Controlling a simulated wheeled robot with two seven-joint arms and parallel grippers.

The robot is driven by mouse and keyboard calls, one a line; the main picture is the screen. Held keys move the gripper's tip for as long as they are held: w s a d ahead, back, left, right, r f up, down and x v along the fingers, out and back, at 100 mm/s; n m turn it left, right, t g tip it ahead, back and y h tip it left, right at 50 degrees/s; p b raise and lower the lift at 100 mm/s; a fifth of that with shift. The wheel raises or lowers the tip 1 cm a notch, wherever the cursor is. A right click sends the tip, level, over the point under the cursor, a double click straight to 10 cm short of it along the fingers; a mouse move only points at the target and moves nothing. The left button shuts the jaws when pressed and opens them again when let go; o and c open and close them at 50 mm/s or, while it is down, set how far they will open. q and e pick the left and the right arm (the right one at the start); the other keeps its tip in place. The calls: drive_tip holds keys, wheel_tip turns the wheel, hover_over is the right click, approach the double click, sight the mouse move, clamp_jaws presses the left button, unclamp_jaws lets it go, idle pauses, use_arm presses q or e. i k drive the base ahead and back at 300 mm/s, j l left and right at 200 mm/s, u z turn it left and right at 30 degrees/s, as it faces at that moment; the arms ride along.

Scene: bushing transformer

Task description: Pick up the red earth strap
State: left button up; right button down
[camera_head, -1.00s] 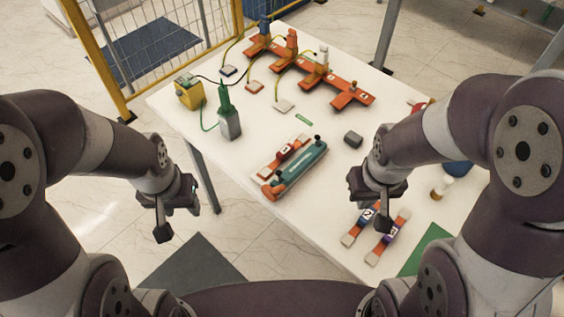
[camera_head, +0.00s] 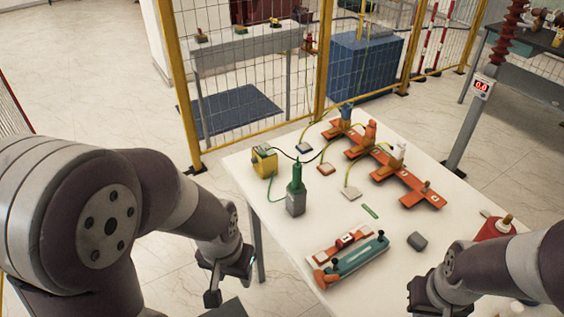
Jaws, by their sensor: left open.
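The red earth strap (camera_head: 349,240) lies on the white table, a short red band with pale ends and a white label. It is just behind a teal tool (camera_head: 358,258) with an orange end, which hides part of it. My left gripper (camera_head: 225,289) is open and empty, off the table's left edge, left of the strap and apart from it. My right gripper (camera_head: 430,306) is at the bottom edge, right of the strap; its fingers are partly cut off and their state is unclear.
A green-topped grey tester (camera_head: 296,200) and a yellow box (camera_head: 264,161) stand at the table's left. An orange rail (camera_head: 409,188) with coloured clamps and cables lies behind. A yellow-framed mesh fence (camera_head: 250,95) stands beyond.

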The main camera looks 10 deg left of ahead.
sight(344, 241)
drive_tip(key=l+z, duration=0.15)
drive_tip(key=z, duration=1.85)
drive_tip(key=u, duration=1.95)
drive_tip(key=i+l+z, duration=0.15)
drive_tip(key=z, duration=0.2)
drive_tip(key=i+z, duration=0.35)
